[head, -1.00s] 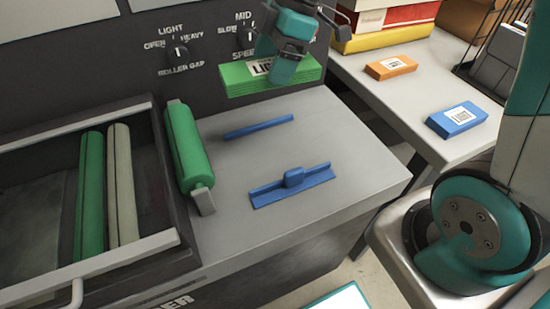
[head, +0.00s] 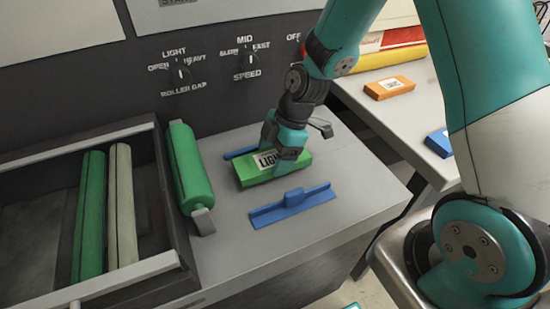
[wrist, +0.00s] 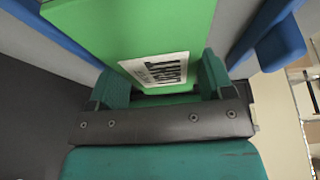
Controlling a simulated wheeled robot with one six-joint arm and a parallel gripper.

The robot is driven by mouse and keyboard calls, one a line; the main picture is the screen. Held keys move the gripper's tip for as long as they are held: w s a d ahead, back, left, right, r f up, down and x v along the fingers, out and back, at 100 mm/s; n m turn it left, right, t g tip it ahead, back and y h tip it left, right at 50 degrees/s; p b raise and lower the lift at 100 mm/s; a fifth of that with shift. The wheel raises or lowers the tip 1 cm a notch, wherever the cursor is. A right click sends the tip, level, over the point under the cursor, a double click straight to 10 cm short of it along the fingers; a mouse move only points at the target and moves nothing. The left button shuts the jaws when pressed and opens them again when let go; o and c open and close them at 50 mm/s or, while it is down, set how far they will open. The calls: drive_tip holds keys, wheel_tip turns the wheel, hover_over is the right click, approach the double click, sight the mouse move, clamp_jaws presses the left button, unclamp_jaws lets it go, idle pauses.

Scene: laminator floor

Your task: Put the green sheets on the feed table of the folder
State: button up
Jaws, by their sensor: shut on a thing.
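The green sheets (head: 258,175) are a flat green stack with a white label that reads "LIGHT" in part. They are at the grey feed table (head: 225,240), between two blue guides, the near one (head: 292,205) and the far one (head: 240,153). My gripper (head: 282,160) is shut on the stack from above. The wrist view also shows the green stack (wrist: 145,30) between my fingers, with blue guides on both sides. I cannot tell whether the stack rests fully on the table.
An open drawer (head: 160,265) holds a green roller (head: 90,215) and a pale roller (head: 122,205). Roller gap and speed knobs (head: 180,74) are on the panel behind. An orange pack (head: 390,88) and a blue pack (head: 438,143) lie on the side table.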

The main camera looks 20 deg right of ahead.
drive_tip(key=shift+f, duration=0.85)
drive_tip(key=o, duration=1.1)
drive_tip(key=shift+f, duration=0.1)
drive_tip(key=b+v, duration=0.1)
drive_tip(key=v, duration=1)
drive_tip(key=shift+d+r, duration=0.15)
drive_tip(key=shift+r, duration=0.15)
drive_tip(key=s+a+r+m, duration=0.3)
drive_tip(key=s, duration=0.3)
drive_tip(key=s+a+r+m, duration=0.2)
drive_tip(key=s+r+m, duration=0.1)
drive_tip(key=s, duration=0.3)
drive_tip(key=s+a+r+m, duration=0.3)
drive_tip(key=s+r+m, duration=0.1)
drive_tip(key=s+m, duration=0.1)
drive_tip(key=shift+s+a+r, duration=0.1)
drive_tip(key=shift+s+a, duration=0.25)
drive_tip(key=shift+s, duration=0.4)
